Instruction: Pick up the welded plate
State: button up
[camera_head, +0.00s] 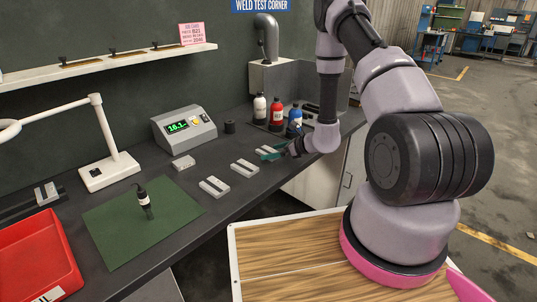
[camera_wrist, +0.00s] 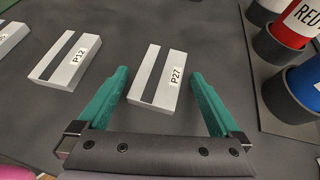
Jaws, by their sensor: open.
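A light grey welded plate marked P27 (camera_wrist: 173,80), with a dark lengthwise band, lies on the dark bench in the wrist view. My gripper (camera_wrist: 160,76) is open and empty, its teal fingers spread on either side of this plate, with visible gaps. I cannot tell its exact height above the bench. In the head view my gripper (camera_head: 272,154) is at the P27 plate (camera_head: 267,149), partly covering it. A similar plate marked P12 (camera_wrist: 67,60) lies to the left. It also shows in the head view (camera_head: 244,168). A third plate (camera_head: 214,187) lies nearer the bench's front edge.
Red, white and blue bottles stand close right of my gripper; the blue bottle (camera_head: 294,120) is nearest in the head view. A digital meter (camera_head: 184,129), a lamp (camera_head: 108,170), a green mat (camera_head: 112,228) and a red bin (camera_head: 36,260) occupy the bench further left.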

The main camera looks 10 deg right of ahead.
grip_shut()
jog(key=shift+r, duration=0.1)
